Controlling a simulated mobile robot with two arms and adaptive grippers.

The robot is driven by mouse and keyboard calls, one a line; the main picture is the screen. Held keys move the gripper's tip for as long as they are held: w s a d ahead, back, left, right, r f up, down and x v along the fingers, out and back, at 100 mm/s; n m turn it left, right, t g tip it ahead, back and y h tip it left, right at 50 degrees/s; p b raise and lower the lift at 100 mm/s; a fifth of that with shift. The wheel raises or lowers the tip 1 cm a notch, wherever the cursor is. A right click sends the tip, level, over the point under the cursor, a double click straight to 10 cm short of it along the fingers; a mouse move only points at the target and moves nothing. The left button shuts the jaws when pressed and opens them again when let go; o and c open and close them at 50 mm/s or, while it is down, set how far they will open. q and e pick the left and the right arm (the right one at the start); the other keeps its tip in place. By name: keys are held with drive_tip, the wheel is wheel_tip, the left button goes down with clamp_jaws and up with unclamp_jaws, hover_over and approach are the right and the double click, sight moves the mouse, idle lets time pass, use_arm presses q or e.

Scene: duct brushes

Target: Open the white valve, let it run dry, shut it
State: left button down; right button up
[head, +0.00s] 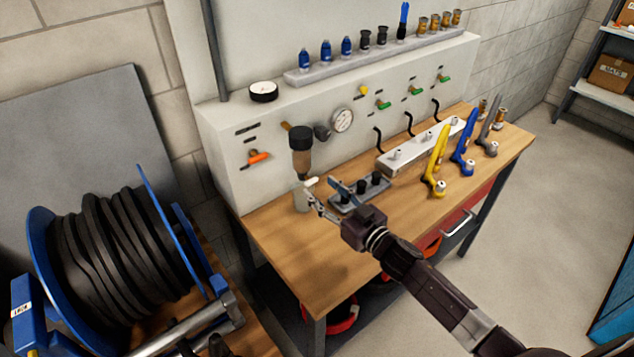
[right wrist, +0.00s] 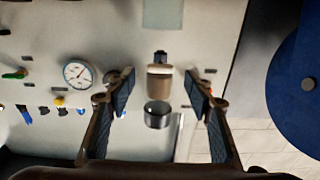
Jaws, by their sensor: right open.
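The white valve (head: 311,182) shows as a small white handle under a filter with a black cap (head: 301,138) and a clear brownish bowl (head: 302,164) on the panel's front. In the right wrist view the open fingers (right wrist: 160,82) frame the filter bowl (right wrist: 160,84), which appears upside down. My left gripper is not seen.
A grey stand with black posts (head: 372,184) is close beside my right gripper. A pressure gauge (head: 342,120) and an orange lever (head: 258,159) are on the panel. Yellow (head: 437,160) and blue (head: 463,145) tools occupy the bench's right. The bench's front left (head: 290,245) is clear.

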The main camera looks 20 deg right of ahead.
sight(309, 180)
drive_tip(key=shift+x, duration=1.45)
drive_tip(key=shift+c, duration=0.4)
drive_tip(key=c, duration=1.1)
